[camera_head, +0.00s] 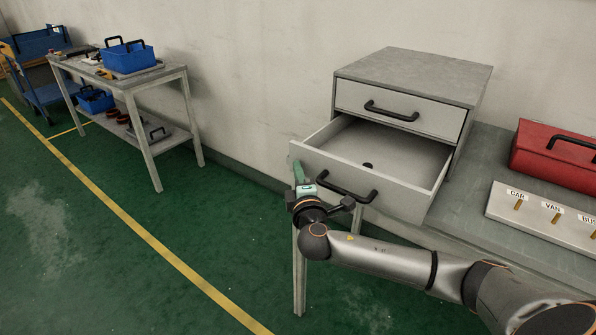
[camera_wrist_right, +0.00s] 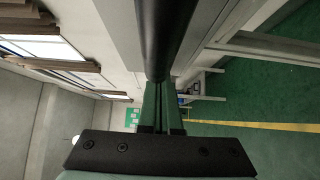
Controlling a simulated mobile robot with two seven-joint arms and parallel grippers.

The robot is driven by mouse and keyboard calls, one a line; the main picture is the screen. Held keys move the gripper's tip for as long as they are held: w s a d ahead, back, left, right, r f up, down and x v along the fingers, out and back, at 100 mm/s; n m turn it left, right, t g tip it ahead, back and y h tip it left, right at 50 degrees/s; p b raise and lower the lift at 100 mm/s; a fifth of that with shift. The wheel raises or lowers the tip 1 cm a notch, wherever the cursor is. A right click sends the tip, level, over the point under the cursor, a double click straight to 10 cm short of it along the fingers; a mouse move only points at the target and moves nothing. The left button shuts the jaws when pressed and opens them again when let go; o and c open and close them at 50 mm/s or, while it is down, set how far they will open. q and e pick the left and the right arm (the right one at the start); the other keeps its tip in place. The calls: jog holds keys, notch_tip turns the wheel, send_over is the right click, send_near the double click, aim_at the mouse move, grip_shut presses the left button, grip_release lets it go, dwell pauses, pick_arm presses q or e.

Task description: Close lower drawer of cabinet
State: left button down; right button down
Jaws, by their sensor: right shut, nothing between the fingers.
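A grey two-drawer cabinet (camera_head: 420,75) stands on a workbench against the wall. Its upper drawer (camera_head: 395,107) is shut. My left gripper is out of view.
A red toolbox (camera_head: 555,155) and a labelled key board (camera_head: 540,210) sit on the workbench (camera_head: 470,180) to the right. A side table (camera_head: 130,85) with blue bins stands at the left. The green floor in front is clear.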

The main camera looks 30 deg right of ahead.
aim_at(342, 145)
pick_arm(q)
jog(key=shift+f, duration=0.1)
